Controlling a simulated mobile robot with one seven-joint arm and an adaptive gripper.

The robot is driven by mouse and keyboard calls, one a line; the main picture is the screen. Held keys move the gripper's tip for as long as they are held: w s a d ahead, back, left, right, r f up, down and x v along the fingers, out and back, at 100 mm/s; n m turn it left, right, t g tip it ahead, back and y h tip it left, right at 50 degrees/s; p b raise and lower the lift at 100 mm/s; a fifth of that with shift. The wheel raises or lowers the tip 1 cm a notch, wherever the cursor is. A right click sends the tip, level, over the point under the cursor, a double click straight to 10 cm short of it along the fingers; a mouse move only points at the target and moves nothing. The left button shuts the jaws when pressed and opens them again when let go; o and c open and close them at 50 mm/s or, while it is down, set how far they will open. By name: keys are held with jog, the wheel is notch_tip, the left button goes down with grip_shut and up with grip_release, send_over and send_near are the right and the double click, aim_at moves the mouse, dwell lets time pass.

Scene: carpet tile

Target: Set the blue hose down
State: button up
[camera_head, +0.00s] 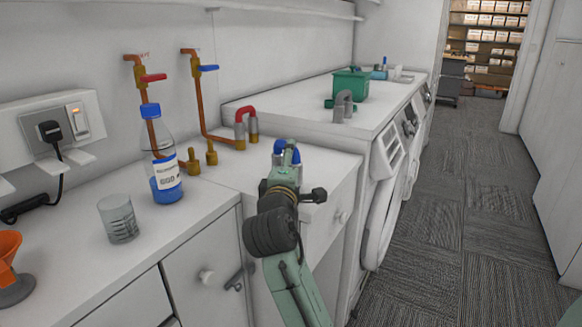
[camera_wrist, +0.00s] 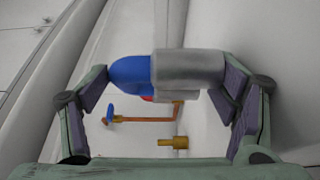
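The blue hose (camera_head: 283,147) is a short bent piece with grey ends. Its grey end (camera_wrist: 188,70) and blue bend (camera_wrist: 130,75) fill the gap between the fingers in the wrist view. My gripper (camera_head: 287,165) is shut on it, with a pad against each side (camera_wrist: 165,85). In the head view the hose shows at the far side of my gripper, in front of the white counter (camera_head: 222,178). My gripper partly hides it, and I cannot tell whether it touches the counter.
A red hose (camera_head: 246,125) stands by the copper pipes (camera_head: 202,105). A bottle (camera_head: 160,165), a glass beaker (camera_head: 118,220) and an orange funnel (camera_head: 8,260) stand on the left. A grey hose (camera_head: 342,106) and green basket (camera_head: 351,84) are on the washer top (camera_head: 300,105). The carpet aisle (camera_head: 450,230) is clear.

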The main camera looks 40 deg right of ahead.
jog(key=shift+o, duration=0.3)
jog(key=shift+d+r+p, duration=0.1)
jog(key=shift+r+p, duration=0.25)
jog(key=shift+p, duration=0.2)
jog(key=shift+s+a, duration=0.15)
jog(key=shift+a, duration=0.05)
jog(key=b+v, duration=0.2)
jog(key=v, duration=0.9)
jog(key=shift+s+a+b, duration=0.2)
jog(key=shift+a+b, duration=0.05)
jog(key=shift+b, duration=0.1)
jog(key=shift+r, duration=0.15)
